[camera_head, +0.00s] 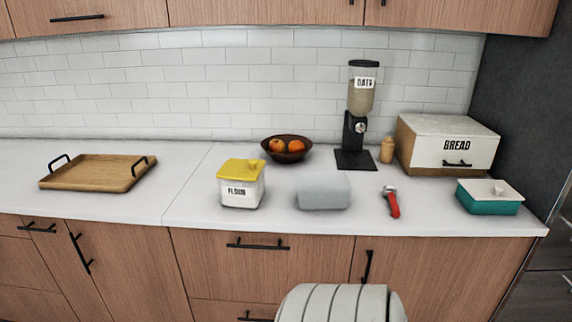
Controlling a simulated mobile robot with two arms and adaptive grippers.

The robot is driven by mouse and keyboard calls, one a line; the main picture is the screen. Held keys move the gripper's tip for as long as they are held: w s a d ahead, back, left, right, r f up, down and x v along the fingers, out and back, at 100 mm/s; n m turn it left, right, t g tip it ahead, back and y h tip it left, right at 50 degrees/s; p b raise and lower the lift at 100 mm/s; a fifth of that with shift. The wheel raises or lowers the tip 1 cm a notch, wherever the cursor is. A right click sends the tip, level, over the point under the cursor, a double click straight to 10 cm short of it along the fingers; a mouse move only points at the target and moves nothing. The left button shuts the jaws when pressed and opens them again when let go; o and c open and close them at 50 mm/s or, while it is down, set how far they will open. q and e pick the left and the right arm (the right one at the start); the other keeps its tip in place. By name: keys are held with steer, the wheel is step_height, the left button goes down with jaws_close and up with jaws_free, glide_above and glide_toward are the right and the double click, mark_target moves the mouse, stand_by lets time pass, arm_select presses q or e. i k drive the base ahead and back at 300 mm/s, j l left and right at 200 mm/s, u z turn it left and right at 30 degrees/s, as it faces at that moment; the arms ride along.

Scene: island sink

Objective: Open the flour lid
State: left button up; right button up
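A white flour container (242,190) labelled "FLOUR" stands upright on the white counter, left of the picture's middle and near the front edge. Its yellow lid (241,169) lies over the top and looks closed. Neither of my grippers shows in the head view, so I cannot see whether they are open or shut.
A wooden tray (92,173) is at left, a fruit bowl (287,153) behind the flour. A grey-white block (323,191), red-handled tool (391,203), teal dish (489,200), oats dispenser (358,120), small bottle (387,150) and bread box (447,145) are rightward.

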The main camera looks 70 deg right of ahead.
mark_target(234, 169)
steer(key=z, duration=1.9)
steer(key=l+u, duration=0.45)
steer(key=u, duration=0.2)
steer(key=l+u, duration=0.35)
steer(key=j, duration=0.1)
